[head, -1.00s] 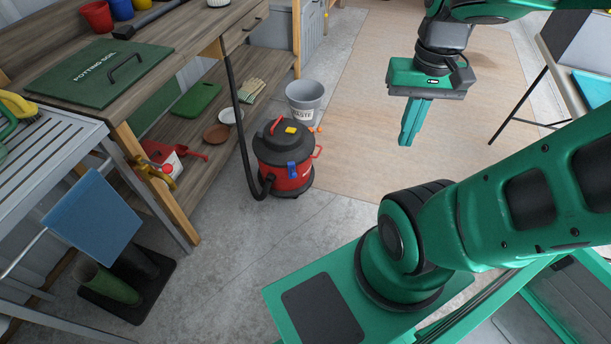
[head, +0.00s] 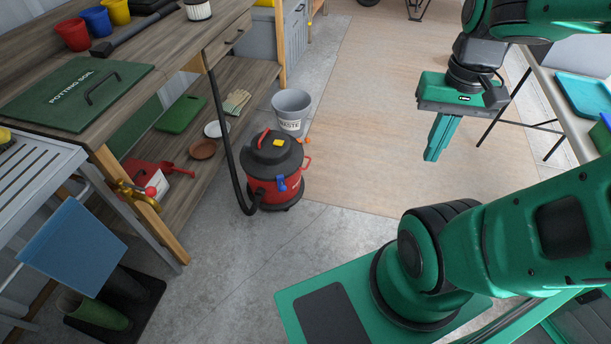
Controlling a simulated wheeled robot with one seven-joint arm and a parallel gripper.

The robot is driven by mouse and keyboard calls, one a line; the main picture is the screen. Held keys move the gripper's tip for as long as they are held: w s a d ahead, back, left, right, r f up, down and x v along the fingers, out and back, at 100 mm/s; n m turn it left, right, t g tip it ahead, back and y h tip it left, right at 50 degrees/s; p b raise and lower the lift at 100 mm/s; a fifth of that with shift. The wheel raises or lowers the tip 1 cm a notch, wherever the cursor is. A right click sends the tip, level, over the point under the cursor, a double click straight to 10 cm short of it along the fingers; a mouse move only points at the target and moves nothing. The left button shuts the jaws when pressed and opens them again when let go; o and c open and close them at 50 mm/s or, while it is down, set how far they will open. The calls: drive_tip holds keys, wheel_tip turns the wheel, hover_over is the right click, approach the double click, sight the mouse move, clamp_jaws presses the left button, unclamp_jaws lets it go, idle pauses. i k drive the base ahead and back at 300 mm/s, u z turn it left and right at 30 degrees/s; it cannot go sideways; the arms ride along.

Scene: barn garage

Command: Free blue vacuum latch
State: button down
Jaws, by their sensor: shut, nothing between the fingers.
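A red shop vacuum (head: 268,190) with a dark lid (head: 285,155) stands on the concrete floor, left of the picture's middle. A black hose (head: 232,150) runs from the vacuum up toward the workbench. My gripper (head: 434,158) is in the air to the right of the vacuum, well apart from it. Its green fingers point down, are together and hold nothing.
A grey waste bin (head: 291,112) stands just behind the vacuum. A wooden workbench (head: 160,45) with a lower shelf is on the left. A table with a blue tray (head: 585,95) is on the right. Floor in front of the vacuum is clear.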

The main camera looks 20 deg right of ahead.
sight(282, 188)
drive_tip(key=z, duration=0.1)
drive_tip(key=i, duration=1)
